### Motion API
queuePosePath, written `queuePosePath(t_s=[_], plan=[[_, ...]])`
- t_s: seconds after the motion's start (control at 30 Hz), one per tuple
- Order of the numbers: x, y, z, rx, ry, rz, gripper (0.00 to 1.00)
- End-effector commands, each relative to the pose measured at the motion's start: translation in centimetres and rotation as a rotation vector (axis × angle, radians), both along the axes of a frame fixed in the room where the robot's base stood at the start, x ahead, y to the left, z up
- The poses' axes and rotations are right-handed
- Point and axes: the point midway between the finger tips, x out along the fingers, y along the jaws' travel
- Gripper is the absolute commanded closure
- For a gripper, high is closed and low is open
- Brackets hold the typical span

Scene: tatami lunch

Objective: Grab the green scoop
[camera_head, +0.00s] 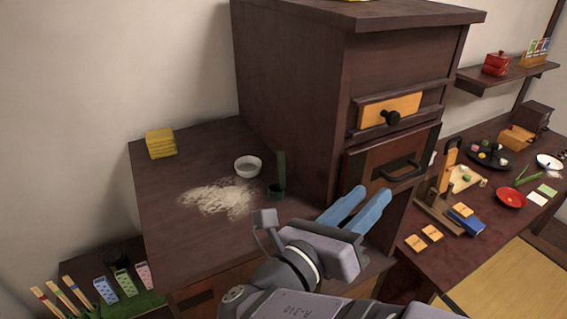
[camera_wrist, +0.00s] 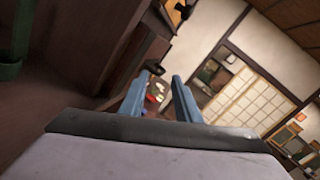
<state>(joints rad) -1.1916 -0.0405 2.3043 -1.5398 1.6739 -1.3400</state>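The green scoop (camera_head: 277,187) stands on the dark wooden counter beside a spill of white powder, its handle pointing up. In the wrist view a green piece (camera_wrist: 12,50) at the upper left edge appears to be part of it, cut off by the frame. My gripper (camera_head: 366,200) has two blue fingers spread apart with nothing between them. It is to the right of the scoop, in front of the cabinet, and does not touch the scoop. The fingers also show in the wrist view (camera_wrist: 158,100).
A white bowl (camera_head: 248,166) stands just behind the scoop, next to the white powder (camera_head: 218,198). Yellow cloths (camera_head: 160,143) are stacked at the back left. The tall dark cabinet (camera_head: 290,75) rises behind my gripper. A lower table with dishes (camera_head: 490,157) is at the right.

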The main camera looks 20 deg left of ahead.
Motion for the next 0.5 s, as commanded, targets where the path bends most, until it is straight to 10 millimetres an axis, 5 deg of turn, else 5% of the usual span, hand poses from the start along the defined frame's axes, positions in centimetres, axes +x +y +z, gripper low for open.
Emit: queuePosePath(t_s=[0.03, 0.17, 0.5], plan=[[-0.6, 1.8, 3.2, -0.051, -0.036, 0.049, 0.70], [-1.5, 7.6, 6.5, -0.017, -0.111, 0.162, 0.70], [-1.2, 16.3, 3.2, 0.364, -0.112, 0.260, 0.70]])
